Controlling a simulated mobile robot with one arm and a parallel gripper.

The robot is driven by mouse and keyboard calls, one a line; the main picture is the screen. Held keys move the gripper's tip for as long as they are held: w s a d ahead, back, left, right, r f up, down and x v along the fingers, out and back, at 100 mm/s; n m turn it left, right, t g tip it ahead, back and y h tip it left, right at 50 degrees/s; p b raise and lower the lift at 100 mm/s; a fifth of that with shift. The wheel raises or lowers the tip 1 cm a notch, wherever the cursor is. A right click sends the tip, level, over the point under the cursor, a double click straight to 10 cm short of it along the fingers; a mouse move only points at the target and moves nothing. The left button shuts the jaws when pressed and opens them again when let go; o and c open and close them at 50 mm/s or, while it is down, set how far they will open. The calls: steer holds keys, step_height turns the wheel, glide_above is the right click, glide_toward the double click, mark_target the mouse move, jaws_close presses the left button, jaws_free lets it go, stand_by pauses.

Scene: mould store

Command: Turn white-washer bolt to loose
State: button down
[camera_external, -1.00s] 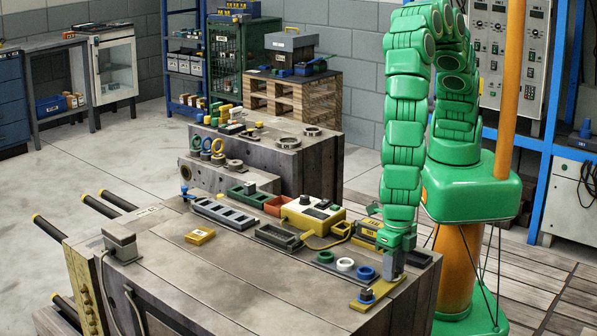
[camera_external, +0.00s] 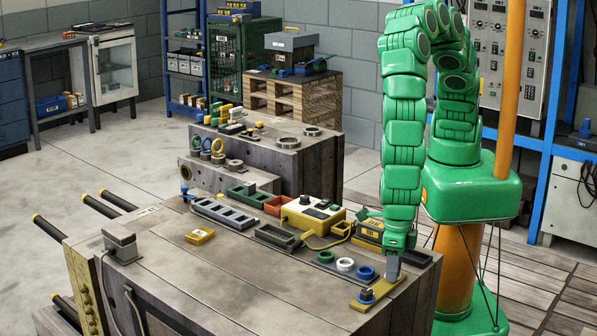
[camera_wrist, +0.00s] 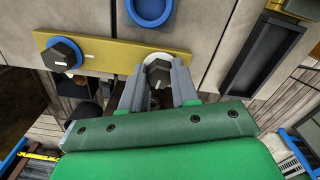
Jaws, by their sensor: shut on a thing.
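A yellow plate (camera_external: 378,297) lies at the near right edge of the bench. It also shows in the wrist view (camera_wrist: 110,52). The white-washer bolt (camera_wrist: 158,74) has a grey hex head with a pale washer partly visible around it. My gripper (camera_wrist: 160,78) is shut on this bolt head, one finger on each side. In the external view my gripper (camera_external: 394,268) points down at the plate's far end and hides the bolt. A blue-washer bolt (camera_wrist: 62,55) stands at the plate's other end, with a white mark on its dark head; it also shows externally (camera_external: 367,294).
Green (camera_external: 325,257), white (camera_external: 345,265) and blue (camera_external: 366,272) rings lie in a row close to the plate. A dark tray (camera_external: 278,237) and a yellow control box (camera_external: 314,214) stand behind. The front middle of the bench (camera_external: 210,270) is clear.

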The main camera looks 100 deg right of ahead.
steer(key=c, duration=0.8)
jaws_free()
steer(key=shift+c, duration=0.2)
steer(key=shift+r, duration=0.15)
steer(key=shift+r, duration=3.7)
